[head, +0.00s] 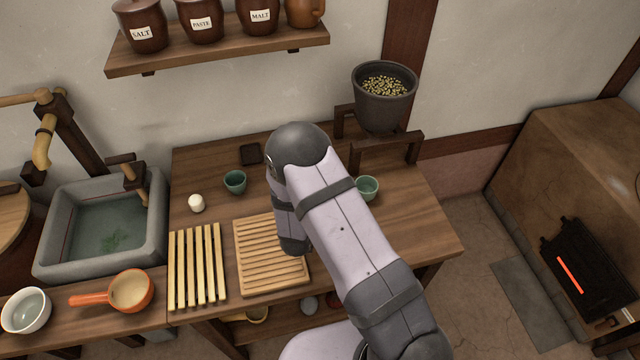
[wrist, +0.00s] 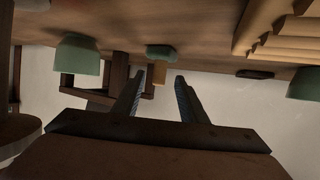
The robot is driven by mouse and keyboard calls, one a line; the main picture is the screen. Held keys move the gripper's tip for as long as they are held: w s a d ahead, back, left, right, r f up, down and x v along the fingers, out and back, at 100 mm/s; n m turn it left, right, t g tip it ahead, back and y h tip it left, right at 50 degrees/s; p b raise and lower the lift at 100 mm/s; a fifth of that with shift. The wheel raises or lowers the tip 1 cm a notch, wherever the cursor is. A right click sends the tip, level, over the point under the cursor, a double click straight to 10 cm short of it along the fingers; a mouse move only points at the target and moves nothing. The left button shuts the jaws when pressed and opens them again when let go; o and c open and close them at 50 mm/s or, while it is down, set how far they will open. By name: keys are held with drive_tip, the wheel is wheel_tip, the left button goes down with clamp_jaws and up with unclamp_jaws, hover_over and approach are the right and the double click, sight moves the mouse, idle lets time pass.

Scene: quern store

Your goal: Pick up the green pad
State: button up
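The green pad (wrist: 160,52) shows in the wrist view, where the picture is upside down and the tabletop is along the top. A tan block-like part (wrist: 158,74) stands up from the pad. My gripper (wrist: 159,76) is open, with a finger to either side of the tan part in the picture. The pad appears beyond the fingertips, and I see no contact. In the head view my arm hides the pad and the gripper fingers.
Green cups stand on the table (head: 430,228), one (head: 367,188) right of my arm and one (head: 235,181) left. A ribbed wooden board (head: 270,252) lies near the front edge. A dark pot (head: 384,105) of grain stands at the back right beside a wooden frame (head: 400,150).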

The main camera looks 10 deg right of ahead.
drive_tip(key=shift+p+x, duration=0.4)
drive_tip(key=shift+x, duration=1.5)
clamp_jaws()
drive_tip(key=shift+r, duration=0.15)
drive_tip(key=shift+s+r+b, duration=0.1)
drive_tip(key=shift+r+b, duration=0.45)
drive_tip(key=shift+r, duration=4.35)
